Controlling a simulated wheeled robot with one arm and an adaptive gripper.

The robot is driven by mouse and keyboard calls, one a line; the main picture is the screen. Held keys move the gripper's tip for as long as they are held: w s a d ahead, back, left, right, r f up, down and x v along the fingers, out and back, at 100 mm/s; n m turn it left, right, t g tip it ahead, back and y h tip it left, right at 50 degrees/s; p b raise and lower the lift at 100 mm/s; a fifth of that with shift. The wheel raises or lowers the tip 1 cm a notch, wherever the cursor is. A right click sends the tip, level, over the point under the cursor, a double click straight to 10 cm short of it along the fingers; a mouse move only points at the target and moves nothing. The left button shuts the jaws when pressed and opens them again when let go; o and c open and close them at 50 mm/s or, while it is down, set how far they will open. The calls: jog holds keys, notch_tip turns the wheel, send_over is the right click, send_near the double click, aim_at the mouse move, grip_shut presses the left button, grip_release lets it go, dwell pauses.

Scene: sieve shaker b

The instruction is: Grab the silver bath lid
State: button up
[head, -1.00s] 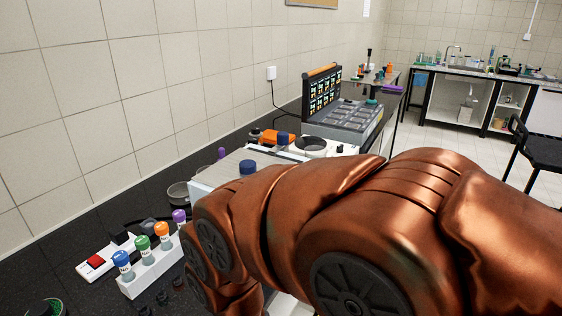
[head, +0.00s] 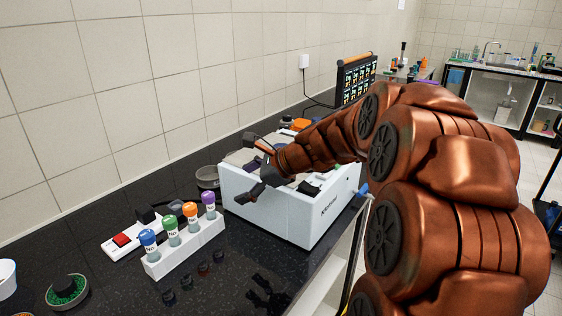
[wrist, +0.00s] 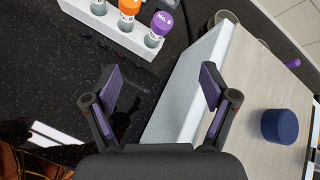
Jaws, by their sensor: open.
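The silver bath lid (wrist: 262,72) is a flat pale panel on top of the white bath box (head: 300,217), and it also shows in the head view (head: 238,158), partly covered by my arm. A dark blue knob (wrist: 280,126) stands up from the lid, to the right of my gripper in the wrist view. My gripper (wrist: 160,78) is open and empty, with purple pads on its fingers. It also shows in the head view (head: 250,168), above the left end of the box. The knob is apart from both fingers.
A white rack (head: 185,246) with several coloured-cap tubes stands left of the box. A white switch unit (head: 128,239), a round bowl (head: 207,177) and a green-topped dish (head: 67,290) are on the black counter (head: 100,272). The tiled wall is behind.

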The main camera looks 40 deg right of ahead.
jog(key=w+d+r+m+t+h, duration=0.1)
jog(key=d+m, duration=0.2)
jog(key=d, duration=0.3)
jog(key=w+d+r+m+t+h, duration=0.1)
jog(key=d+m, duration=0.2)
jog(key=d, duration=0.3)
jog(key=d+r+m+t+h+b, duration=0.1)
jog(key=d+m+t, duration=0.1)
jog(key=d, duration=0.4)
jog(key=shift+w+d+m+h, duration=0.3)
jog(key=shift+w+m, duration=0.1)
jog(key=shift+m, duration=0.4)
jog(key=shift+w+d, duration=0.15)
jog(key=shift+d, duration=0.05)
jog(key=shift+x, duration=3.7)
jog(key=shift+a, duration=0.2)
jog(key=shift+c, duration=0.3)
jog(key=c, duration=1.5)
grip_shut()
